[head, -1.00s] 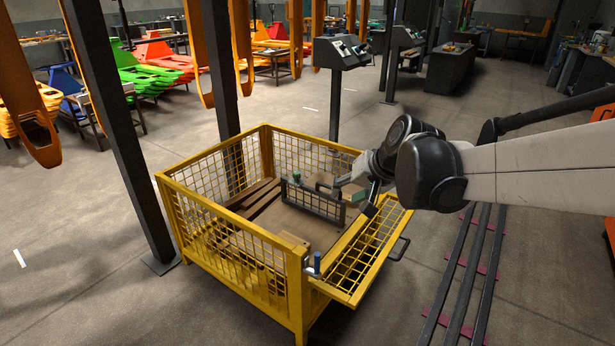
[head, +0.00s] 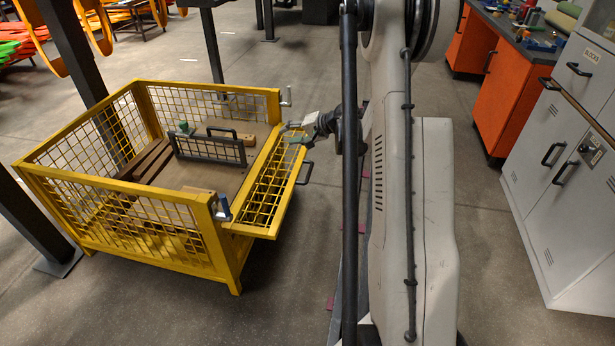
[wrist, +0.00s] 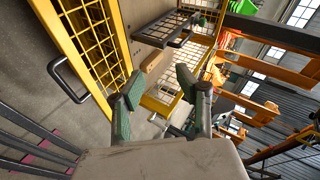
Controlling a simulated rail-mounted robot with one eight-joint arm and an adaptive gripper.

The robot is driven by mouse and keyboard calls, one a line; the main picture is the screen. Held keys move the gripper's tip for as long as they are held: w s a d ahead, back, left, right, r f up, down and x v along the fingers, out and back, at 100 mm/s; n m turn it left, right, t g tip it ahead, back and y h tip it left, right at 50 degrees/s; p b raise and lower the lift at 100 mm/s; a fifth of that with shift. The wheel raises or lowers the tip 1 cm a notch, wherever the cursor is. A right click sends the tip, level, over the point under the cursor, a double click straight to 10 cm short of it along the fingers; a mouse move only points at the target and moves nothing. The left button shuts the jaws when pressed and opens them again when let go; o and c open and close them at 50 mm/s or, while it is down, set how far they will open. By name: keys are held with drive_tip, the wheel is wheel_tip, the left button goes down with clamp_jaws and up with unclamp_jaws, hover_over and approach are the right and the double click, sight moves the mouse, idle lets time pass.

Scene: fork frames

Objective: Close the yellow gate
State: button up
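The yellow gate (head: 291,190) is a mesh panel on the right side of the yellow mesh crate (head: 215,262). It is folded outward and down, standing roughly level, with a black handle (head: 306,173) on its outer edge. In the wrist view, the gate (wrist: 65,36) is at upper left, and its handle (wrist: 68,82) sticks out left of it. My gripper (head: 289,134) is near the gate's far end. In the wrist view, my gripper (wrist: 156,92) has its two green-padded fingers spread with nothing between them. I cannot tell whether it touches the gate.
Grey cabinets (head: 565,190) stand right. Floor in front is clear.

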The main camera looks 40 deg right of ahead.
drive_tip(key=s+d+f+m+t+b, duration=0.2)
drive_tip(key=d+f, duration=0.7)
drive_tip(key=f, duration=0.3)
drive_tip(key=m+t+b, duration=0.2)
approach(309, 172)
drive_tip(key=b+x, duration=0.1)
drive_tip(key=x, duration=0.2)
drive_tip(key=b+x, duration=0.1)
drive_tip(key=x, duration=0.3)
drive_tip(key=f+b+x, duration=0.1)
drive_tip(key=x, duration=0.2)
drive_tip(key=shift+w, duration=0.1)
drive_tip(key=shift+c, duration=0.5)
clamp_jaws()
